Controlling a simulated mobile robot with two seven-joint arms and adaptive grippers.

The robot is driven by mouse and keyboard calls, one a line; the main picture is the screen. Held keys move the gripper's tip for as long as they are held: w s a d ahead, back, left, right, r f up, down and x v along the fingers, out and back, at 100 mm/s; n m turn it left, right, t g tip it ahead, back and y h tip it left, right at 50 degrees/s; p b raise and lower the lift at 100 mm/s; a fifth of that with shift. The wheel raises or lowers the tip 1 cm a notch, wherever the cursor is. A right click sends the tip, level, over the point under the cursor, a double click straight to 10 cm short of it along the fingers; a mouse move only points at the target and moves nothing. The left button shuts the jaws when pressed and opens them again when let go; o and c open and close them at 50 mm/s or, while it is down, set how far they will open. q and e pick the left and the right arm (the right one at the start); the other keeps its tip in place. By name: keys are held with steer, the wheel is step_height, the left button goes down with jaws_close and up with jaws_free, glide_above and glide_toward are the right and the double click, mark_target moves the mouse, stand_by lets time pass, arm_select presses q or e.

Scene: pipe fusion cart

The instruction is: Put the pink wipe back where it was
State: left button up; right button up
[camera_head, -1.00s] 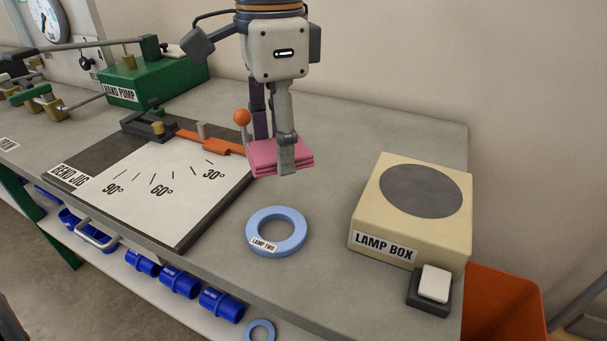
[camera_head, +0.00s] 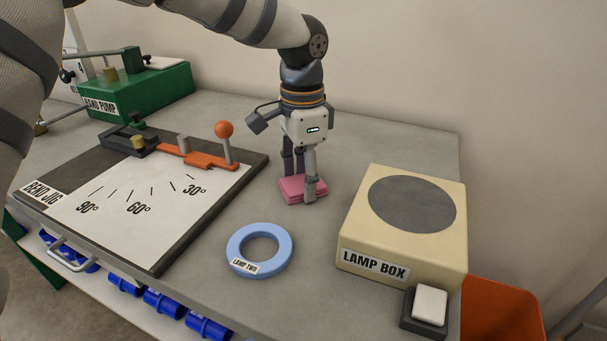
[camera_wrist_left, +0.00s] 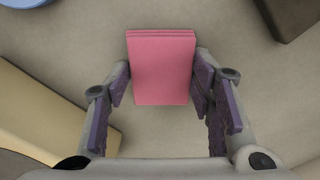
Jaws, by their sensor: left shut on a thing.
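The pink wipe (camera_head: 293,190), a folded flat stack, is at the grey bench top between the bend jig and the lamp box. I cannot tell whether it rests on the bench or hangs just above it. My left gripper (camera_head: 301,186) points down and is shut on the wipe, one finger on each side. In the left wrist view the wipe (camera_wrist_left: 161,67) sits between the fingers, its far end sticking out past them. My right gripper is not in view.
The lamp box (camera_head: 352,256) stands to the right, with a white-topped switch (camera_head: 430,304) in front. A blue ring (camera_head: 282,262) labelled LAMP TWO lies in front of the gripper. The bend jig (camera_head: 110,222), with an orange-knobbed lever (camera_head: 225,131), is left. The bench behind the wipe is clear.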

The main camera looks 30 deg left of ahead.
mark_target(302, 184)
arm_select(q)
steer(key=shift+r, duration=0.15)
steer(key=o, duration=1.1)
step_height(302, 184, up, 12)
